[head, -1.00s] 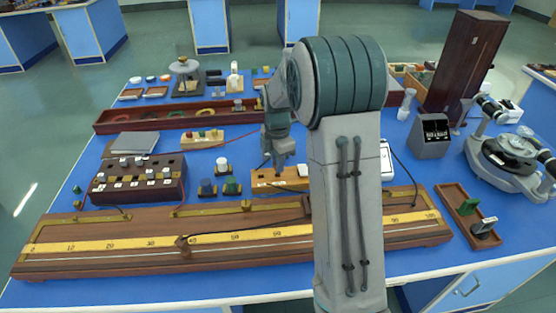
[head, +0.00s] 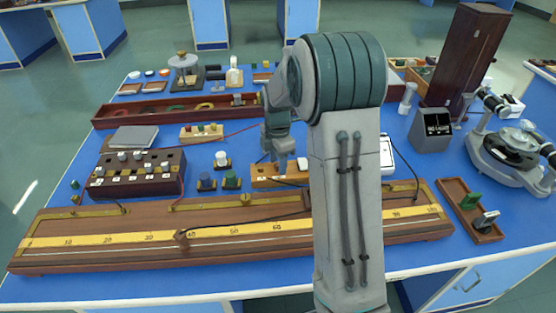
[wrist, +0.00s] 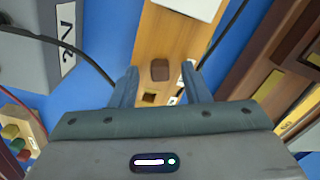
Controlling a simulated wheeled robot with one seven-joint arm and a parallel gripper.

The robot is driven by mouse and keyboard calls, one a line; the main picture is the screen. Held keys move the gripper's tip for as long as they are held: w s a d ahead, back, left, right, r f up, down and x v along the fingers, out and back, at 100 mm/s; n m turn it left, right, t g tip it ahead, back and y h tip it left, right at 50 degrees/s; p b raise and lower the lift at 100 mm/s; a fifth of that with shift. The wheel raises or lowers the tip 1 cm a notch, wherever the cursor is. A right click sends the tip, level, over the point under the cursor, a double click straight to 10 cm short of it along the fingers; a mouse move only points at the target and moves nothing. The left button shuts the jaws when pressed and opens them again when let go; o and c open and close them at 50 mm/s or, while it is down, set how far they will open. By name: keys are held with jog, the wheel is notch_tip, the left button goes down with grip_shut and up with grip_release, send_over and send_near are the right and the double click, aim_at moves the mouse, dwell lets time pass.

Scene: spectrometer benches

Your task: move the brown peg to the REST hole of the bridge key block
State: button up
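The bridge key block is a light wooden block (head: 264,181), lying behind the long metre bridge in the head view. In the wrist view the block (wrist: 181,36) runs up the middle. The brown peg (wrist: 160,70) shows as a small dark square top on the block, between my fingertips with a gap on each side. A dark square hole (wrist: 149,97) lies nearer my palm; I cannot read which label belongs to it. My gripper (wrist: 159,70) is open above the block. In the head view my gripper (head: 281,168) partly hides the block, and the peg cannot be made out.
The metre bridge (head: 120,252) lies in front of the block. Black cables run close to the block. A white-faced device (head: 387,158) lies to the right, partly behind my arm.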

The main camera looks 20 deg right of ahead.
notch_tip(320, 180, up, 14)
jog(key=shift+p, duration=0.35)
dwell(0.4)
jog(key=s+a+m+t+p, duration=0.1)
jog(key=s+a+m, duration=0.1)
jog(key=s+m, duration=0.8)
jog(key=s+a+r+m+t+p, duration=0.1)
jog(key=s+a+m+p, duration=0.1)
jog(key=s+m, duration=0.8)
jog(key=s+a, duration=0.1)
jog(key=s, duration=0.4)
jog(key=shift+s+r+t+p, duration=0.15)
jog(key=shift+s+t+p, duration=0.15)
jog(key=shift+t, duration=0.1)
